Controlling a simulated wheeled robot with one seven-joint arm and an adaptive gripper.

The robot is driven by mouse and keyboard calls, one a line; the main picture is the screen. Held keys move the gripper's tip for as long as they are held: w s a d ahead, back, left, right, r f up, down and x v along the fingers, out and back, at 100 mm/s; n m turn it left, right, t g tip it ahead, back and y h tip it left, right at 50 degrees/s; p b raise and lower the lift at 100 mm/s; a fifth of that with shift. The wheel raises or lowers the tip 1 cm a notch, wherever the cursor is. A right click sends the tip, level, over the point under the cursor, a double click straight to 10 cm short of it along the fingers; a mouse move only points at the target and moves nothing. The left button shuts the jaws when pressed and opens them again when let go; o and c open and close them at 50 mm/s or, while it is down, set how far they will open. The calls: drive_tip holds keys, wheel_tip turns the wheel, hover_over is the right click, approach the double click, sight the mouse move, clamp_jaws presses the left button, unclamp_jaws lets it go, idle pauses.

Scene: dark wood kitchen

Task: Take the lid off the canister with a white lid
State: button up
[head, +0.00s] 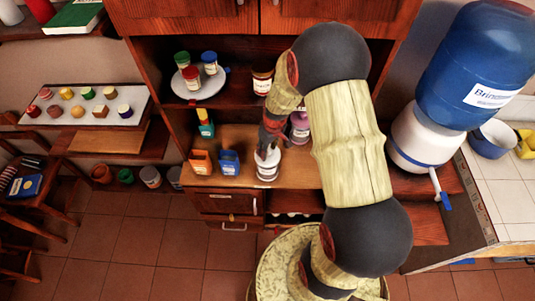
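The canister with a white lid (267,175) stands upright near the front edge of the wooden cabinet shelf, left of my forearm. My gripper (268,150) points down over the top of this canister, at or just above its lid. The fingers overlap the lid in this view and are small and dark. I cannot tell whether they touch the lid or how far apart they are. The lid appears to sit on the canister.
A pinkish jar (299,128) stands close behind, partly hidden by my arm. An orange box (201,162) and a blue box (229,162) stand to the left on the same shelf. A jar (262,82) is on the shelf above. Bare shelf lies between the blue box and the canister.

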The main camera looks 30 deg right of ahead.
drive_tip(key=c, duration=0.8)
drive_tip(key=shift+r, duration=0.1)
